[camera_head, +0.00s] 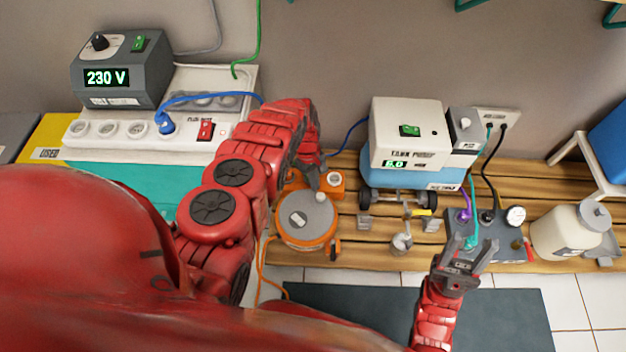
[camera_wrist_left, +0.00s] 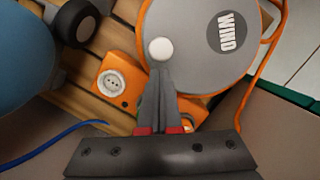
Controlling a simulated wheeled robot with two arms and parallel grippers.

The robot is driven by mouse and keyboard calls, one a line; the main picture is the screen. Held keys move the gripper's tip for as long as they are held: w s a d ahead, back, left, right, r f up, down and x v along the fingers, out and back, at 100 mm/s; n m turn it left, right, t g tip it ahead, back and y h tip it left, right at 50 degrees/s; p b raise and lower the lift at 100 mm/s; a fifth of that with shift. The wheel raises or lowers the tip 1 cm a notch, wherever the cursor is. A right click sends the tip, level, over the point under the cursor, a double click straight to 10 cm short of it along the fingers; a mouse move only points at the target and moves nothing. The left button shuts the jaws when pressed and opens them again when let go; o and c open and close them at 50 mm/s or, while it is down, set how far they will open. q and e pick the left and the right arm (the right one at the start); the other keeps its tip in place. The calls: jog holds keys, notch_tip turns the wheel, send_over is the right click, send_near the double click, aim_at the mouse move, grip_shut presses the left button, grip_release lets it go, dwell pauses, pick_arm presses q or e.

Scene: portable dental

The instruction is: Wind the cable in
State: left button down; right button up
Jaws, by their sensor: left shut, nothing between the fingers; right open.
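The orange cable reel (camera_head: 305,238) stands on the wooden slatted platform, with a grey disc on top. In the left wrist view the disc (camera_wrist_left: 200,40) reads "WIND" and has a small white knob (camera_wrist_left: 159,49) near its edge. An orange cable (camera_head: 262,265) runs from the reel down to the floor. My left gripper (camera_head: 316,185) is shut and empty; its tips (camera_wrist_left: 160,72) are right at the knob, and I cannot tell whether they touch it. My right gripper (camera_head: 463,255) is open and empty, in front of the platform near the grey hose block.
An orange socket box (camera_wrist_left: 122,80) sits beside the reel. The tank unit (camera_head: 405,140) on wheels stands right of it. A grey block with hoses (camera_head: 500,238) and a white jar (camera_head: 570,230) are further right. A power strip (camera_head: 140,130) is at left. A dark mat (camera_head: 380,315) lies in front.

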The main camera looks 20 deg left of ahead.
pick_arm(q)
jog(key=shift+s+d, duration=0.1)
jog(key=shift+s, duration=0.1)
jog(key=shift+s+d+m, duration=0.1)
jog(key=shift+d+m, duration=0.3)
jog(key=shift+m, duration=0.3)
